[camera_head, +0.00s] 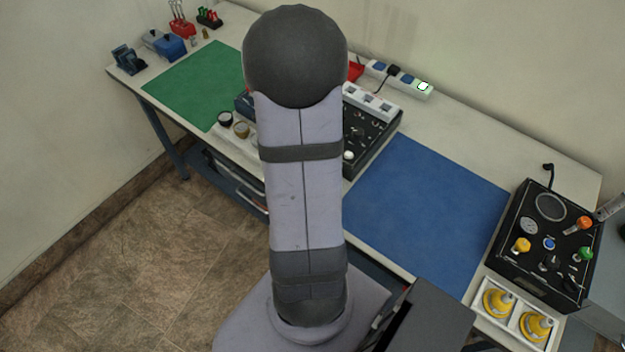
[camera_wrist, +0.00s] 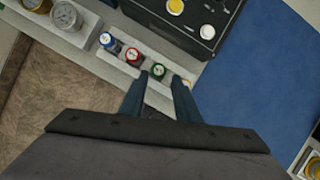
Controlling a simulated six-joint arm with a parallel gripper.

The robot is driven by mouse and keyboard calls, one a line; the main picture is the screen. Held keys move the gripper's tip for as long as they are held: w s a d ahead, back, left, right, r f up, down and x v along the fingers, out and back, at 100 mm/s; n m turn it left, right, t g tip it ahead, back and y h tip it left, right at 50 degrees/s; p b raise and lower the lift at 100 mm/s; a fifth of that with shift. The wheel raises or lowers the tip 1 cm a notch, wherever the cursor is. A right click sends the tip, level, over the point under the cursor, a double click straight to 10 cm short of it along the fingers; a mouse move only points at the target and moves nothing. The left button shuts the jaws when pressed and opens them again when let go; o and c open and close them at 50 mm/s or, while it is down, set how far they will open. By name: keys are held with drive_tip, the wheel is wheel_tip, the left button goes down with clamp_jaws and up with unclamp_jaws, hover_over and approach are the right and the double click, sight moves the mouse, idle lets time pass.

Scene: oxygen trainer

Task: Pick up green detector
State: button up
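The green detector (camera_wrist: 157,71), a small round piece with a green rim and pale face, sits at the end of a row in a white holder (camera_wrist: 91,63) in the wrist view. A red detector (camera_wrist: 133,55) and a blue one (camera_wrist: 108,40) stand beside it. My gripper (camera_wrist: 160,79) is open, its two dark blue fingers apart with the green detector between and just beyond their tips. I cannot tell how high the fingers are above it. In the head view my arm hides the detectors and my gripper.
A black panel box (camera_wrist: 170,20) with knobs lies close beyond the detectors. Round gauges (camera_wrist: 66,16) stand at the upper left. The blue mat (camera_head: 425,205) and green mat (camera_head: 195,85) are clear. Another black panel (camera_head: 535,235) stands at the right end of the table.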

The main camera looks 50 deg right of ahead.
drive_tip(key=shift+w+d+b+x, duration=0.15)
drive_tip(key=shift+b+x, duration=0.6)
drive_tip(key=shift+x, duration=0.55)
drive_tip(key=shift+w+d+b+x, duration=0.15)
drive_tip(key=shift+b+x, duration=0.55)
drive_tip(key=shift+x, duration=0.6)
drive_tip(key=shift+r, duration=0.15)
clamp_jaws()
drive_tip(key=shift+r, duration=0.1)
wheel_tip(320, 180, up, 10)
drive_tip(key=p, duration=0.9)
drive_tip(key=shift+d, duration=0.1)
